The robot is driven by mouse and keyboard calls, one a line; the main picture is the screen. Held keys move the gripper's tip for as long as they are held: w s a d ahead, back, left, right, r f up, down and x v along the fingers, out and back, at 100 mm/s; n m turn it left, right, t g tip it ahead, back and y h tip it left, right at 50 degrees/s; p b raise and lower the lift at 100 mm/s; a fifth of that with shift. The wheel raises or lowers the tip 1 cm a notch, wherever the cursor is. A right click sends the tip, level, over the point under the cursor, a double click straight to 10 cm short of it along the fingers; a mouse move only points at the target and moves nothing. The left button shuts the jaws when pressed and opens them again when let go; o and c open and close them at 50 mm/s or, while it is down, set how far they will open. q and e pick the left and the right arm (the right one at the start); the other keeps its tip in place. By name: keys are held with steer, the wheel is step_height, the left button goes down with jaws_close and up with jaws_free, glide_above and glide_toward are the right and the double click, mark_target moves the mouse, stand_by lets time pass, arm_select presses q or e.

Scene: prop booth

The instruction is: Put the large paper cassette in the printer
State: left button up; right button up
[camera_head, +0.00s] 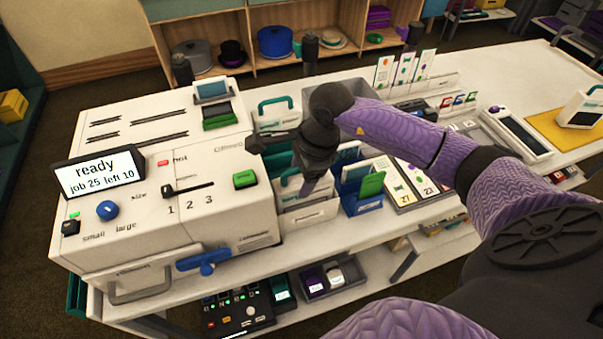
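The printer (150,215) is the large off-white machine at the left. Its screen (98,173) reads "ready, job 25 left 10". A blue knob (107,209) sits above the words small and large. A grey handle (140,286) and a blue lever (203,262) are on its front. White, teal-handled holders stand right of it, one at the back (272,122) and one nearer (308,215); I cannot tell whether either is the large paper cassette. My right gripper (310,186) points down over the nearer one, partly hiding it; its finger gap is unclear. My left gripper is out of view.
A blue holder (362,206) with green and white cards and a numbered tray (408,194) stand further right. A white handled case (584,106) is on a yellow mat (548,124). A low shelf holds a control box (240,312). Dark posts rise behind the table.

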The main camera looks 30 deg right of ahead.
steer(key=o, duration=0.4)
steer(key=p+v, duration=0.1)
steer(key=v, duration=0.9)
